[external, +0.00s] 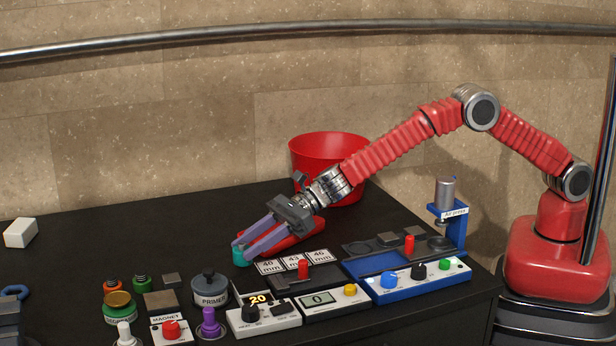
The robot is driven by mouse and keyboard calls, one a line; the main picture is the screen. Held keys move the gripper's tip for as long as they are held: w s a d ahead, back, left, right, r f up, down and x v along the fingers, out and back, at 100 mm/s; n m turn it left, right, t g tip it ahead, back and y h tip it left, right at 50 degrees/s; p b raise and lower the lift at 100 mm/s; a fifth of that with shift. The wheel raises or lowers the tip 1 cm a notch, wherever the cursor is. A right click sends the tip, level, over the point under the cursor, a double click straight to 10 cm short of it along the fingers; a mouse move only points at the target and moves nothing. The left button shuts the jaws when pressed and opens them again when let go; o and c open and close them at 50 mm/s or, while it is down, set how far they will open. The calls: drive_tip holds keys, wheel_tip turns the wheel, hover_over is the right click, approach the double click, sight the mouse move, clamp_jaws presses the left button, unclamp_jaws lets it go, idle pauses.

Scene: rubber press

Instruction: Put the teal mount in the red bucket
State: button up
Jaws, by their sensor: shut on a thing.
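The teal mount (240,256) is a small teal piece low at the left end of my gripper. My gripper (243,250) has purple-grey fingers and is shut on the teal mount. The fingers hide part of it, and I cannot tell whether it touches the table. The red bucket (328,148) stands upright at the back of the black table, behind my gripper and to its right. My forearm and wrist pass in front of its lower right part. Its inside bottom is hidden.
A red flat object (300,240) lies just behind my fingers. Label tiles (293,262), a blue press station (405,280), a white control box (264,316) and a primer pot (209,288) crowd the front. The table's back left is mostly clear, with a white block (20,233) at far left.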

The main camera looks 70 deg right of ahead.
drive_tip(key=shift+f, duration=0.65)
drive_tip(key=shift+f, duration=0.15)
drive_tip(key=o, duration=1.1)
drive_tip(key=shift+o, duration=0.2)
drive_tip(key=shift+d+r, duration=0.1)
drive_tip(key=shift+r, duration=0.1)
drive_tip(key=shift+s+d+r, duration=0.25)
drive_tip(key=shift+s+d, duration=0.05)
drive_tip(key=shift+d, duration=0.15)
drive_tip(key=shift+v, duration=5.3)
drive_tip(key=shift+f, duration=0.1)
